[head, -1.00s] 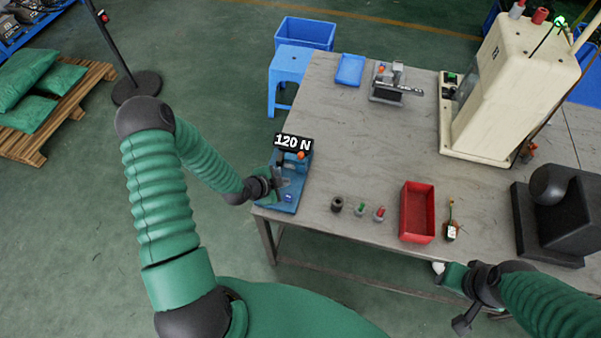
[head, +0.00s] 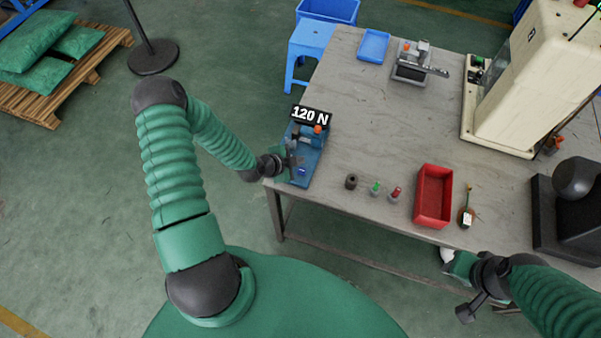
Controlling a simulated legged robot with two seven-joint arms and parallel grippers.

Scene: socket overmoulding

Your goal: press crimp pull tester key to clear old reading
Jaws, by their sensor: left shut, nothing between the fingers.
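The crimp pull tester (head: 309,166) is a blue device at the table's near left corner. My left gripper (head: 292,160) is shut and empty, over the tester's left side close to the key. I cannot tell whether it touches the tester. My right gripper (head: 462,266) is at the table's front edge, low and to the right, away from the tester; its fingers are not clear.
A grey table (head: 350,120) carries a red tray (head: 433,196), small dark, green and red parts (head: 376,188), a tagged piece (head: 466,215), a blue tray (head: 373,46), a bench fixture (head: 412,65) and a cream machine (head: 520,85). A blue stool (head: 312,46) stands behind.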

